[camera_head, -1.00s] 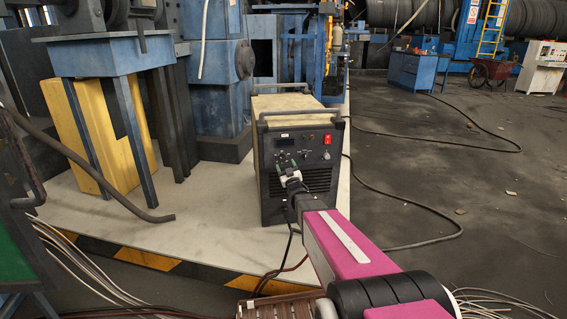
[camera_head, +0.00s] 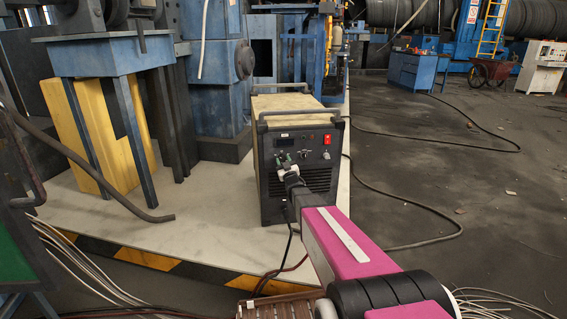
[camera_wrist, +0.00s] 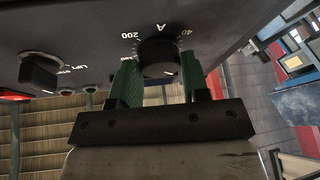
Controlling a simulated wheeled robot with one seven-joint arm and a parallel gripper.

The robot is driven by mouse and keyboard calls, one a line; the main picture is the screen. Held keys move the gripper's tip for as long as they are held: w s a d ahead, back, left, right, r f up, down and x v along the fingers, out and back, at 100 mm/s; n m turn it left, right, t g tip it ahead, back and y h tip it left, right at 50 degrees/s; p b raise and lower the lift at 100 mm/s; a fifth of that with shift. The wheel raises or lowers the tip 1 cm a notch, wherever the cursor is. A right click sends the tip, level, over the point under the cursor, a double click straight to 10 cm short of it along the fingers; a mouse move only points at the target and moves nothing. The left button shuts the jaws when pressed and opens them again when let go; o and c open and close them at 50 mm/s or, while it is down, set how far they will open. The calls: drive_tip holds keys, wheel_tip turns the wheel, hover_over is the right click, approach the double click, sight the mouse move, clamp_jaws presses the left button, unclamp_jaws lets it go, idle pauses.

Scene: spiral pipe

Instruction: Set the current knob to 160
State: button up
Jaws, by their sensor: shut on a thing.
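The welding machine (camera_head: 298,165) stands upright on the pale platform, its dark front panel facing me. The current knob (camera_wrist: 159,56) is a round black knob in the wrist view, with white marks for 200, A and 40 around it. My gripper (camera_wrist: 160,72) has a green finger on each side of the knob and is shut on it. In the head view my gripper (camera_head: 285,168) reaches the panel's left part. The knob itself is hidden there. I cannot read the knob's pointer or exact setting.
Another black knob (camera_wrist: 40,70) and a red button (camera_wrist: 12,95) sit beside it on the panel. A red switch (camera_head: 327,139) is at the panel's upper right. Cables (camera_head: 283,270) lie below the machine. The floor to the right is mostly open.

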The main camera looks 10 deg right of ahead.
drive_tip(key=m+h, duration=0.1)
drive_tip(key=m, duration=0.2)
drive_tip(key=m+h, duration=0.3)
drive_tip(key=m, duration=0.2)
drive_tip(key=shift+a+m+t+h, duration=0.25)
drive_tip(key=shift+m+t+h, duration=0.05)
drive_tip(key=shift+t, duration=0.1)
drive_tip(key=m+h, duration=0.2)
drive_tip(key=m, duration=0.2)
drive_tip(key=m+g+h, duration=0.1)
drive_tip(key=m+h, duration=0.1)
drive_tip(key=m, duration=0.2)
drive_tip(key=shift+a, duration=0.1)
drive_tip(key=m+g+h, duration=0.1)
drive_tip(key=m, duration=0.1)
drive_tip(key=m+g+h, duration=0.1)
drive_tip(key=m, duration=0.2)
drive_tip(key=m+g, duration=0.1)
drive_tip(key=m, duration=0.2)
drive_tip(key=shift+a+r+h, duration=0.1)
drive_tip(key=shift+h, duration=0.3)
drive_tip(key=m+g, duration=0.2)
drive_tip(key=m, duration=0.3)
drive_tip(key=shift+r, duration=0.1)
drive_tip(key=shift+m+g, duration=0.3)
drive_tip(key=shift+m, duration=0.1)
drive_tip(key=o, duration=0.9)
drive_tip(key=shift+s, duration=0.1)
